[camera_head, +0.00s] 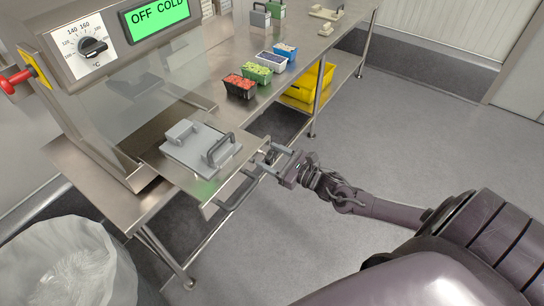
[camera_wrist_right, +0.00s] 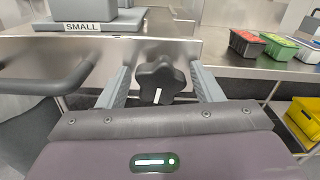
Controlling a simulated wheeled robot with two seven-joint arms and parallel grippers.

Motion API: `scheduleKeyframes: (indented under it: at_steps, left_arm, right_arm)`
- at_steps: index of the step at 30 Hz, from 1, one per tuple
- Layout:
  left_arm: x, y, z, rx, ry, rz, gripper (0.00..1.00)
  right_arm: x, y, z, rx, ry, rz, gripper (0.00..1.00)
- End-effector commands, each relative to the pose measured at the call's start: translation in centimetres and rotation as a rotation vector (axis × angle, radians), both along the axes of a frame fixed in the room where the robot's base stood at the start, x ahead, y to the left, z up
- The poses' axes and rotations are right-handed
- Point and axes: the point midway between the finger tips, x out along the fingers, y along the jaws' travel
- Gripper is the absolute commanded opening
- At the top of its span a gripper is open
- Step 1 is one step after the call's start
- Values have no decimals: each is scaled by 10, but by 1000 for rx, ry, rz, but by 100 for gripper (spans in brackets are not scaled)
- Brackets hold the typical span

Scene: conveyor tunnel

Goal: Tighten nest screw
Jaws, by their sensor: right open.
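The nest screw, a black star-shaped knob (camera_wrist_right: 159,80) with a white mark, sits on the front edge of the steel drawer (camera_head: 210,190). In the right wrist view it stands between the two fingers of my right gripper (camera_wrist_right: 160,88). A gap shows between the knob and each finger. In the head view my right gripper (camera_head: 273,162) is open at the drawer's front right corner, and the knob is small and partly hidden there. The grey nest (camera_head: 188,152) with a dark handle lies on the drawer; its label reads SMALL in the wrist view (camera_wrist_right: 82,27). My left gripper is out of view.
A bar handle (camera_head: 240,190) runs along the drawer front, close to my right gripper. The machine has a dial (camera_head: 93,47), a red knob (camera_head: 17,80) and a green display reading OFF COLD (camera_head: 158,16). Food trays (camera_head: 240,87) and a yellow bin (camera_head: 310,85) are beyond.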

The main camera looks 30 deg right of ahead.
Motion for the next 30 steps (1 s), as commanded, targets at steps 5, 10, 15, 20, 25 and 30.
scheduleKeyframes:
  at_steps: [5,10,15,20,25,30]
  left_arm:
    - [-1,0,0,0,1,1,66]
    - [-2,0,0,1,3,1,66]
    - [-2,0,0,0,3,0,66]
    - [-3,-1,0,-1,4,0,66]
    - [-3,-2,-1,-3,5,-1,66]
    - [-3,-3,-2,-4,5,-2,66]
  right_arm:
    - [0,0,0,0,0,0,60]
    - [0,0,0,0,0,0,40]
    - [0,0,0,0,0,0,18]
    - [0,0,0,5,2,0,15]
    - [0,0,0,36,15,0,15]
    - [0,0,0,116,48,0,15]
